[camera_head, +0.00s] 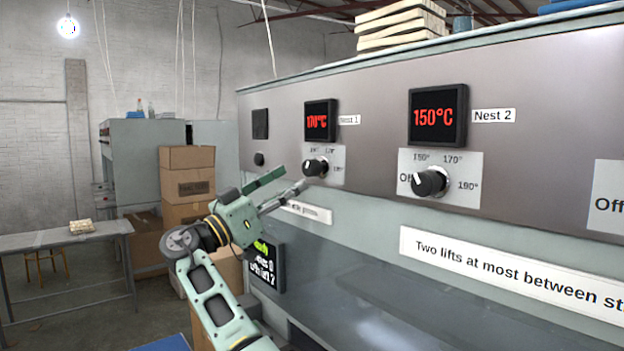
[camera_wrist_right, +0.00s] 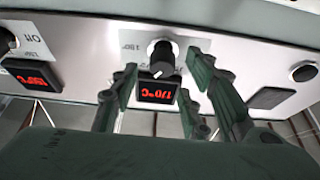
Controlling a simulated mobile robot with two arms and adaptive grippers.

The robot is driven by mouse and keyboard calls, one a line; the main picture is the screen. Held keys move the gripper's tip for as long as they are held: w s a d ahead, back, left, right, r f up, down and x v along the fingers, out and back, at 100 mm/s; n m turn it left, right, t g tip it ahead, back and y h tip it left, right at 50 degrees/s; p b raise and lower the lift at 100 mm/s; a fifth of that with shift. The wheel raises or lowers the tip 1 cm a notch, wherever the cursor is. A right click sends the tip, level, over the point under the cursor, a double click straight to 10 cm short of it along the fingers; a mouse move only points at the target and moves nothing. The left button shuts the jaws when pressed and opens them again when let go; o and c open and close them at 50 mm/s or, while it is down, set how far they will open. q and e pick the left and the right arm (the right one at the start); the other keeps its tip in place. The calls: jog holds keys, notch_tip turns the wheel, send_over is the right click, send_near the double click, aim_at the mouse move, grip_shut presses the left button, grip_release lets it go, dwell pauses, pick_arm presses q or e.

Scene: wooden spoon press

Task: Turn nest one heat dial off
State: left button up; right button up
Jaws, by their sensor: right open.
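The nest one dial (camera_head: 315,167) is a black knob on a pale plate, under a red display (camera_head: 320,121) reading 170°C beside the label "Nest 1" (camera_head: 349,120). My right gripper (camera_head: 290,181) is open just left of the dial in the head view. The right wrist view looks upside down at the panel. There the dial (camera_wrist_right: 161,54) shows between the two spread green fingers of my right gripper (camera_wrist_right: 162,66), with a white mark toward the display (camera_wrist_right: 158,91). I cannot tell whether a finger touches it. My left gripper is not in view.
The nest two dial (camera_head: 430,182) sits to the right under a 150°C display (camera_head: 437,116). A small dark knob (camera_head: 259,159) and blank display (camera_head: 260,124) are left of nest one. A lower screen (camera_head: 266,267) is behind my right arm. Boxes (camera_head: 187,183) stand farther back.

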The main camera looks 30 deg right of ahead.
aim_at(307, 173)
jog(key=p+x, duration=0.1)
jog(key=x, duration=0.1)
jog(key=p+x, duration=0.1)
jog(key=x, duration=0.2)
jog(key=shift+s+r, duration=0.1)
jog(key=shift+r, duration=0.25)
jog(key=shift+d, duration=0.55)
jog(key=shift+a, duration=0.1)
jog(key=shift+r, duration=0.1)
jog(key=c, duration=1)
